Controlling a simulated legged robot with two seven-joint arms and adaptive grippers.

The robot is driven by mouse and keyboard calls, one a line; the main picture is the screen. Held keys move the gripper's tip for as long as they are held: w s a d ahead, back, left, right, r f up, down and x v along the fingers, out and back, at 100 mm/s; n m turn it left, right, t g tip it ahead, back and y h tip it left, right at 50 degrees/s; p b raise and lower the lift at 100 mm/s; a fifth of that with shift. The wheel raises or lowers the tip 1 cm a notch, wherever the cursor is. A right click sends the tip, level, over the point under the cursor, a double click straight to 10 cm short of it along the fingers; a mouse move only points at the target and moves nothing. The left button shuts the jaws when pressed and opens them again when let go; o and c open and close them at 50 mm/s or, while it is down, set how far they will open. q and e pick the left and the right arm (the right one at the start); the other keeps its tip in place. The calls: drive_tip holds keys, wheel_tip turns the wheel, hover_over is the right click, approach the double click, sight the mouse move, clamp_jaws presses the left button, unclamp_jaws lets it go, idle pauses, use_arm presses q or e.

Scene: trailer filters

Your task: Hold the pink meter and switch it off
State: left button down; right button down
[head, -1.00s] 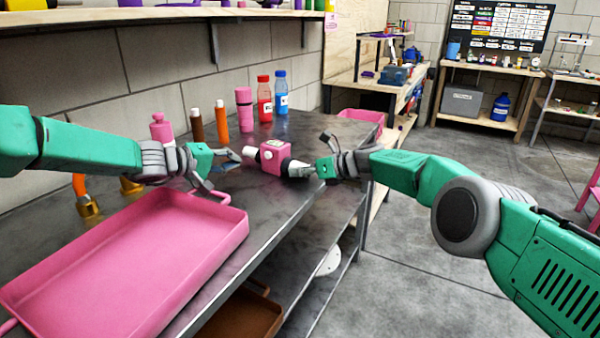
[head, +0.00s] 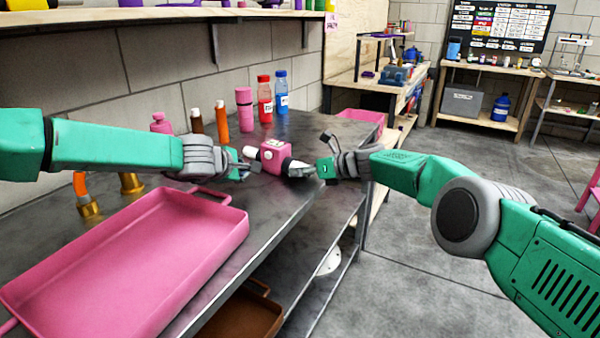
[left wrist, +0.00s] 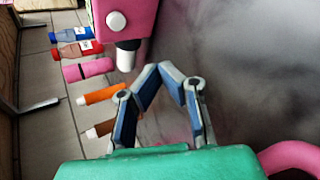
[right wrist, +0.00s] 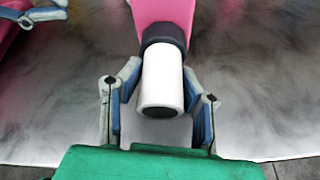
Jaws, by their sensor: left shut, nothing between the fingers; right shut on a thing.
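The pink meter (head: 273,156) is a boxy pink body with white round parts and a white cylindrical end, held above the metal table. In the right wrist view, my right gripper (right wrist: 158,105) is shut around its white cylinder (right wrist: 161,80) below a black collar. In the head view my right gripper (head: 308,170) is at the meter's right end. My left gripper (head: 246,164) is shut and empty just left of the meter. In the left wrist view, my left gripper's fingertips (left wrist: 172,70) meet in front of the meter (left wrist: 128,20), apart from its white knob (left wrist: 127,58) and white round button (left wrist: 116,21).
A pink tray (head: 130,262) lies on the table (head: 285,205) at the front left. Pink, red and blue bottles (head: 281,92) and brown and orange ones stand along the wall. The table's right edge drops to a lower shelf.

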sight(267, 160)
use_arm(q)
drive_tip(key=w+d, duration=0.3)
drive_tip(key=w, duration=0.1)
drive_tip(key=shift+w+d, duration=0.55)
idle(1.1)
drive_tip(key=shift+w+d, duration=0.2)
drive_tip(key=shift+d, duration=0.05)
drive_tip(key=shift+w+d+r, duration=0.1)
drive_tip(key=shift+w+d, duration=0.1)
idle(0.4)
drive_tip(key=shift+s+a, duration=0.55)
drive_tip(key=shift+s, duration=0.05)
